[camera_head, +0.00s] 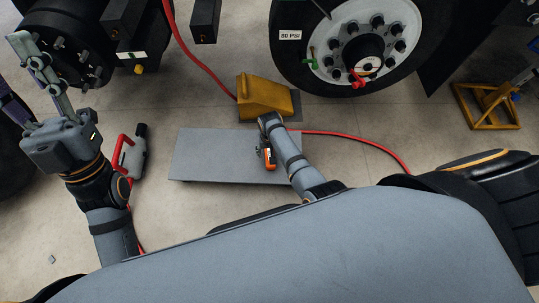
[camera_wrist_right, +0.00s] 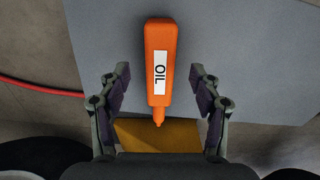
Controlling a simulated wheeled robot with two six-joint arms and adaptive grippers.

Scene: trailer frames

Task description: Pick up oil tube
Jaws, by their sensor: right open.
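The oil tube (camera_wrist_right: 159,52) is an orange bottle with a white OIL label and a narrow nozzle pointing down in the right wrist view. It shows small in the head view (camera_head: 270,160), at the grey board (camera_head: 215,150). My right gripper (camera_wrist_right: 160,78) is open, with one finger on each side of the tube and a visible gap on both sides. In the head view, my right gripper (camera_head: 266,147) is over the board and partly hides the tube. My left gripper (camera_head: 20,75) is raised at the far left, open and empty.
A yellow wheel chock (camera_head: 264,96) stands just beyond the board, near a large wheel (camera_head: 366,45). A red hose (camera_head: 350,138) runs across the floor. A grey and red tool (camera_head: 132,155) lies left of the board. A yellow stand (camera_head: 487,107) is at the right.

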